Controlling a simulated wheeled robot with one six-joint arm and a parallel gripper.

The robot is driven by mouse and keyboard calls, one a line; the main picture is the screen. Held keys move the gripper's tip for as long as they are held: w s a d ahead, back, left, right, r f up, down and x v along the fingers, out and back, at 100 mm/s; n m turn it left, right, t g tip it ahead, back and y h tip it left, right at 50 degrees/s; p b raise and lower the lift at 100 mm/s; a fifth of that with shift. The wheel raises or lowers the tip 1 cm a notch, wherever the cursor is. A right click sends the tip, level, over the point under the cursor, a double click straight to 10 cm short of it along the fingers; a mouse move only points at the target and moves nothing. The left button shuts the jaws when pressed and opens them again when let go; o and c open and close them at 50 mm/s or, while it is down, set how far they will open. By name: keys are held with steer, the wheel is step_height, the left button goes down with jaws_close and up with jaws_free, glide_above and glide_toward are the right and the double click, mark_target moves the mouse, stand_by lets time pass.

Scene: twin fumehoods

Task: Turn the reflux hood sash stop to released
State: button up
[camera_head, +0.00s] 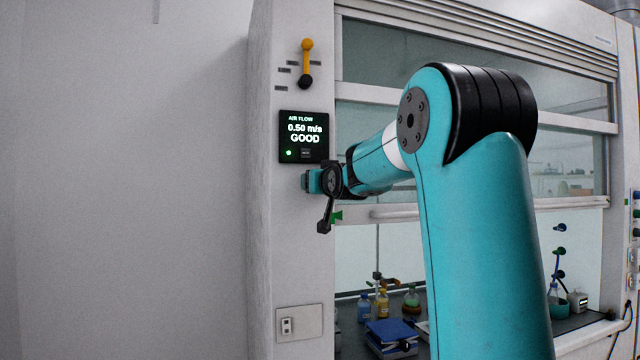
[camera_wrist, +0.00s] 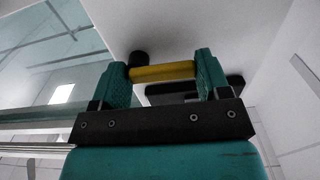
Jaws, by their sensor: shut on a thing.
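My gripper (camera_head: 313,181) is at the white post face, just below the air flow display. In the wrist view my gripper (camera_wrist: 165,72) has its two teal fingers on either side of a yellow handle (camera_wrist: 163,72) with a black end (camera_wrist: 137,58), and is shut on it. The handle lies crosswise between the fingers, close to the post, and looks like the sash stop. In the head view my gripper and wrist hide this handle. No label for it is readable.
The display (camera_head: 304,137) reads 0.50 m/s GOOD. Above it is another lever (camera_head: 306,64), yellow and black, standing upright beside small dark labels. The sash handle bar (camera_head: 400,213) and hood glass are at right.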

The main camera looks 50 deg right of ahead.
steer(key=shift+r+m+b, duration=0.2)
steer(key=shift+m+b, duration=0.3)
steer(key=shift+m, duration=0.25)
steer(key=shift+r+m+b, duration=0.15)
steer(key=shift+m+b, duration=0.3)
steer(key=shift+m, duration=0.3)
steer(key=shift+a, duration=0.1)
steer(key=o, duration=0.9)
steer(key=shift+a, duration=0.1)
steer(key=shift+c, duration=0.2)
